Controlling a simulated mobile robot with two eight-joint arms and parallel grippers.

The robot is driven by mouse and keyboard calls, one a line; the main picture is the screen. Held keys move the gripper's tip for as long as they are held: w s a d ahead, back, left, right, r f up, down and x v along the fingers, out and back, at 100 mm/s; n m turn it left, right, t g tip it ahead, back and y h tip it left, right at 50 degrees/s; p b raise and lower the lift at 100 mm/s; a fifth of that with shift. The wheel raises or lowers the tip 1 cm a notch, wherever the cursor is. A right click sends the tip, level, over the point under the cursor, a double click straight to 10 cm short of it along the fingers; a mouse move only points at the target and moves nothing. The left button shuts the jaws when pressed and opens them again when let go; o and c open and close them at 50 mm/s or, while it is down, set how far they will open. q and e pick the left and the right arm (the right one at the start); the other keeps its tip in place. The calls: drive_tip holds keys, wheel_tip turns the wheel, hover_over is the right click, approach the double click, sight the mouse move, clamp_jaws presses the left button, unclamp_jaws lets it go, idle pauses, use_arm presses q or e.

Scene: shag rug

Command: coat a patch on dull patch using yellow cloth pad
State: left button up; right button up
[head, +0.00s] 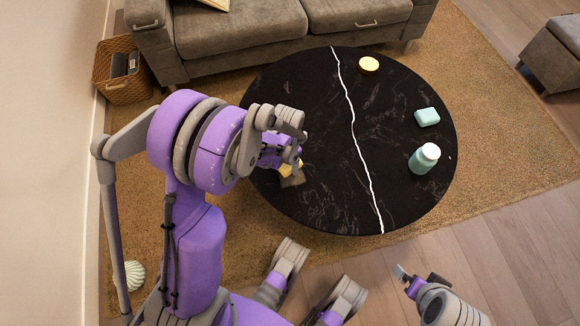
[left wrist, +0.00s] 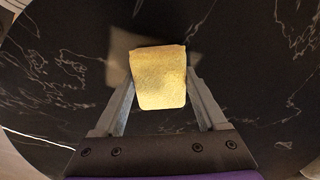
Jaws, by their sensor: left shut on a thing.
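The yellow cloth pad (left wrist: 158,80) is between the two fingers of my left gripper (left wrist: 159,95), which is shut on it. In the head view the pad (head: 288,171) shows partly under my left gripper (head: 290,163), whose wrist hides some of it. The dull patch (head: 293,181) is a brownish area on the left part of the black round table (head: 320,208). In the left wrist view the patch (left wrist: 119,50) shows behind the pad, partly covered by it. I cannot tell whether the pad touches the table. My right gripper (head: 420,275) is low at the bottom right, away from the table, its fingers unclear.
On the table's right side stand a teal bottle with a white lid (head: 424,158) and a mint block (head: 427,117). The table's middle is clear. A sofa (head: 240,35) stands behind, a wicker basket (head: 123,88) at left.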

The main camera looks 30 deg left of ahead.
sight(294, 186)
use_arm(q)
drive_tip(key=shift+w+a+f, duration=0.1)
drive_tip(key=shift+w+a, duration=1.25)
drive_tip(key=shift+a, duration=0.3)
drive_tip(key=shift+s+d, duration=1.15)
drive_tip(key=shift+d, duration=0.25)
drive_tip(key=shift+s+d, duration=1.3)
drive_tip(key=shift+d, duration=0.2)
drive_tip(key=shift+s+d, duration=1.25)
drive_tip(key=shift+d, duration=0.2)
drive_tip(key=shift+r+p, duration=2.1)
drive_tip(key=shift+r, duration=0.95)
